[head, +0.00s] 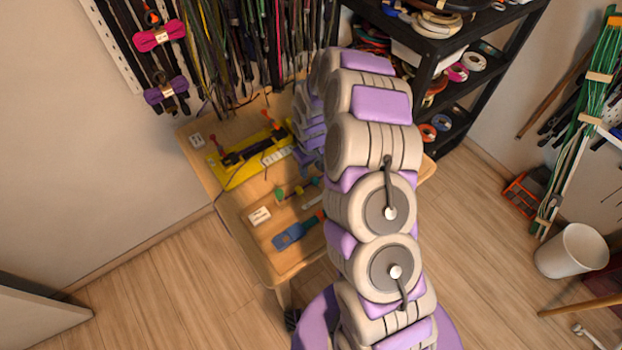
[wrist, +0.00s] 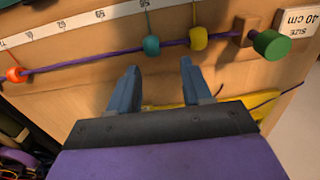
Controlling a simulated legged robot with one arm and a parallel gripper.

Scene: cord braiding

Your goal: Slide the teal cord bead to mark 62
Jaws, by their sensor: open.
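The teal bead (wrist: 151,46) sits on a purple cord (wrist: 110,56) in the wrist view, with a thin teal thread rising from it. A white strip with printed marks (wrist: 90,19) runs above the cord; its numbers appear upside down and are too small to read surely. My gripper (wrist: 157,68) is open and empty. Its two blue fingers stand just below the cord, with the teal bead above the gap between them, apart from both. In the head view my arm hides the gripper and I cannot make out the bead.
A yellow bead (wrist: 199,38) is right of the teal one, an orange bead (wrist: 15,75) far left. A green knob (wrist: 271,45) and wooden block (wrist: 243,28) stand at the cord's right. A yellow tool (head: 230,174) and blue tool (head: 290,235) lie on the wooden bench (head: 243,240).

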